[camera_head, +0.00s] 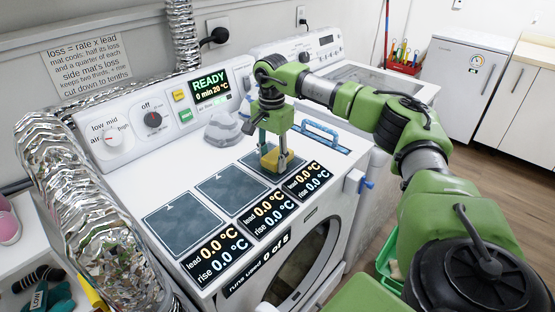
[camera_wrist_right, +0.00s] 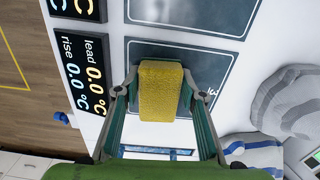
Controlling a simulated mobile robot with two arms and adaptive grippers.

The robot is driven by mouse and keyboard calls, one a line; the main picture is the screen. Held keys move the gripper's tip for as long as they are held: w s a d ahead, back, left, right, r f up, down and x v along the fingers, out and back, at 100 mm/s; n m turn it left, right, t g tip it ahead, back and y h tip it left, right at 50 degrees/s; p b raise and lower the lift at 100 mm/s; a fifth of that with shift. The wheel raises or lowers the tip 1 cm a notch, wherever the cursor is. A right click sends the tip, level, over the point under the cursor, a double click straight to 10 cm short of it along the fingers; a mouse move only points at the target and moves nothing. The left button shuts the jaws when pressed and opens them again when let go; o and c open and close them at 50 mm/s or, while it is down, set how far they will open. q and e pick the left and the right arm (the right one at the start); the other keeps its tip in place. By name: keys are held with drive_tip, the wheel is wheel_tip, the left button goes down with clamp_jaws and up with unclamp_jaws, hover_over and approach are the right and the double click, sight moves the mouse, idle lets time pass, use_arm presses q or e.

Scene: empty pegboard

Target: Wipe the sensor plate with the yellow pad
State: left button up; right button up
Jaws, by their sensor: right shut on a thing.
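Three dark square sensor plates lie in a row on the white machine top: a left one (camera_head: 183,229), a middle one (camera_head: 231,190) and a right one (camera_head: 250,162). My right gripper (camera_head: 277,163) points down over the right plate, shut on the yellow pad (camera_head: 269,158). In the right wrist view the yellow pad (camera_wrist_right: 161,92) sits between the two fingers, over the right plate (camera_wrist_right: 205,68). I cannot tell whether the pad touches the plate. Part of that plate is hidden by the pad and gripper. My left gripper is not in view.
Black readouts (camera_head: 266,212) showing 0.0 °C line the front of the plates. A grey lump (camera_head: 223,131) stands behind them, and a blue handle (camera_head: 320,131) lies to the right. Foil ducts (camera_head: 88,220) flank the left. A panel (camera_head: 210,87) reads READY.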

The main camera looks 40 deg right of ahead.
sight(272, 157)
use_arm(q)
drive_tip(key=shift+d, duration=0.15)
